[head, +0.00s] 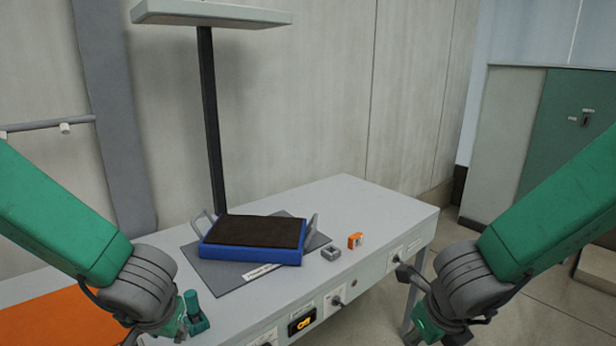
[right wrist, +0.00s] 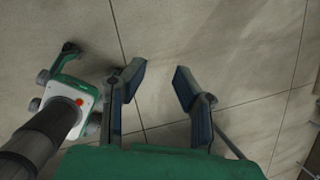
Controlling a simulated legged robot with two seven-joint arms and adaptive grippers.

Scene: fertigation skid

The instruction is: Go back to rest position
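My left arm comes in from the left in the head view, and its wrist hangs over the near left part of the grey table (head: 372,200). The left gripper's fingertips are cut off by the lower edge, so its opening is hidden. My right arm comes in from the right, with its wrist past the table's front right corner. The right gripper's fingers are not clear there. In the right wrist view the right gripper (right wrist: 160,82) is open, with its two fingers apart, nothing between them and the tiled floor beyond.
A blue tray (head: 250,256) with a dark top and grey handles sits on a dark mat (head: 215,277). A small grey block (head: 331,254) and an orange part (head: 355,241) lie beside it. A green object (head: 193,308) stands near my left wrist. A green cabinet (head: 570,150) stands back right.

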